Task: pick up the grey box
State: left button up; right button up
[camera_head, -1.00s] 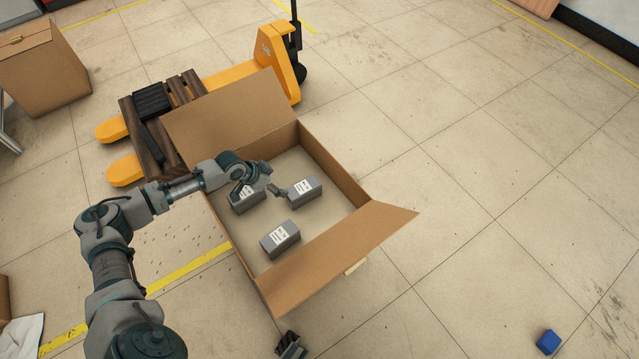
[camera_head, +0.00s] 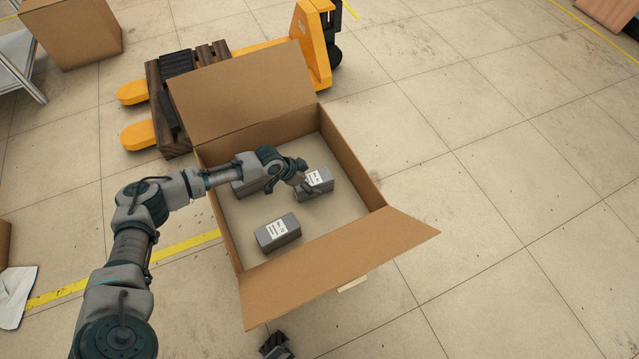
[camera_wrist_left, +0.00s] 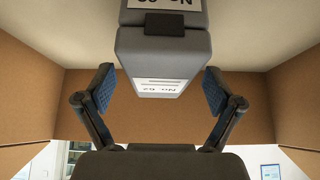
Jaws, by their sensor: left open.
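Three grey boxes with white labels lie inside a large open cardboard box (camera_head: 357,157). One grey box (camera_head: 318,187) is at the right, one (camera_head: 278,233) nearer the front, and one (camera_head: 243,188) at the left, partly hidden by my arm. My left gripper (camera_head: 303,177) is open at the right grey box and covers part of it. In the left wrist view, a labelled grey box (camera_wrist_left: 163,55) reaches down between the spread fingers of my left gripper (camera_wrist_left: 158,89), with gaps on both sides. A small part of my right gripper (camera_head: 277,346) shows at the bottom edge.
The cardboard box's walls and raised flaps surround the grey boxes. Behind it stand a wooden pallet (camera_head: 160,110) and a yellow pallet jack (camera_head: 315,45). Another cardboard carton (camera_head: 75,35) is at the far left.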

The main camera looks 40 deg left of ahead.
pick_arm(q)
jog(key=x, duration=0.3)
jog(key=shift+s+a+f+b, duration=0.15)
jog(key=shift+s+b, duration=0.05)
jog(key=shift+b, duration=0.2)
jog(key=shift+r, duration=0.4)
jog(key=c, duration=1.5)
